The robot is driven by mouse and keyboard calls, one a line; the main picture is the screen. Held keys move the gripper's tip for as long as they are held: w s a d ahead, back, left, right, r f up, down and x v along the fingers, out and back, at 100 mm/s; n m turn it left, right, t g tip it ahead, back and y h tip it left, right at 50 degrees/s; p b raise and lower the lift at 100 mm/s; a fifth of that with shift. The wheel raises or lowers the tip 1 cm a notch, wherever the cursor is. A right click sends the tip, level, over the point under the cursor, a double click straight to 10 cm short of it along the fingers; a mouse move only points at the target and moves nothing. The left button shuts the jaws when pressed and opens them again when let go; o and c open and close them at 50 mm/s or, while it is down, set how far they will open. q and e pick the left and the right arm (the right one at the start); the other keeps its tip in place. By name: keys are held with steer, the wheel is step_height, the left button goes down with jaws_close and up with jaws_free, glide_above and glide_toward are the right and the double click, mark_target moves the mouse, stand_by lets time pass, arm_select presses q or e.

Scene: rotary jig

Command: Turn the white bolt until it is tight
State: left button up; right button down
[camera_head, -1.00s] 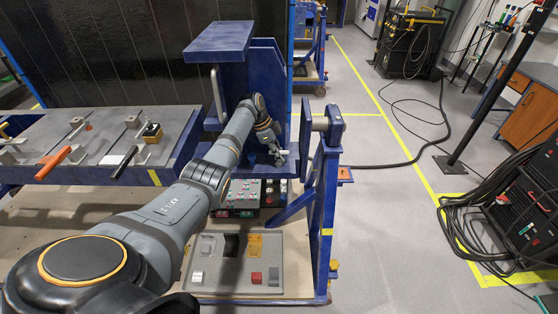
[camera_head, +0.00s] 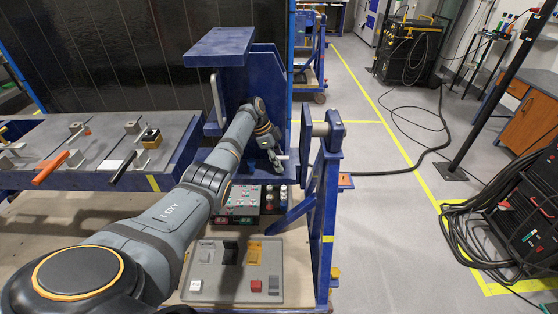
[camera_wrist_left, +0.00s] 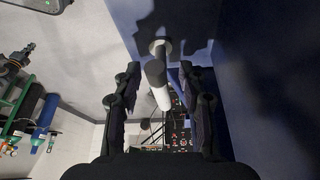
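The white bolt shows in the left wrist view as a pale cylinder (camera_wrist_left: 158,86) with a dark collar, in line with a grey metal shaft (camera_wrist_left: 160,46) beyond it. In the head view a small pale end (camera_head: 283,158) shows beside my left gripper (camera_head: 277,168), at the blue jig frame (camera_head: 262,88). In the left wrist view my left gripper (camera_wrist_left: 160,100) has its two dark fingers apart, one on each side of the bolt. Gaps show between the fingers and the bolt, so no grip is visible. My right gripper is in neither view.
A blue upright (camera_head: 325,185) with a grey cylinder (camera_head: 321,129) stands right of the gripper. A control box (camera_head: 238,205) and a grey switch panel (camera_head: 236,284) lie below. A fixture table (camera_head: 90,180) with clamps stands left.

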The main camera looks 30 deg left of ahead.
arm_select(q)
step_height(320, 180, up, 10)
steer(key=shift+r, duration=0.1)
stand_by(0.4)
stand_by(0.5)
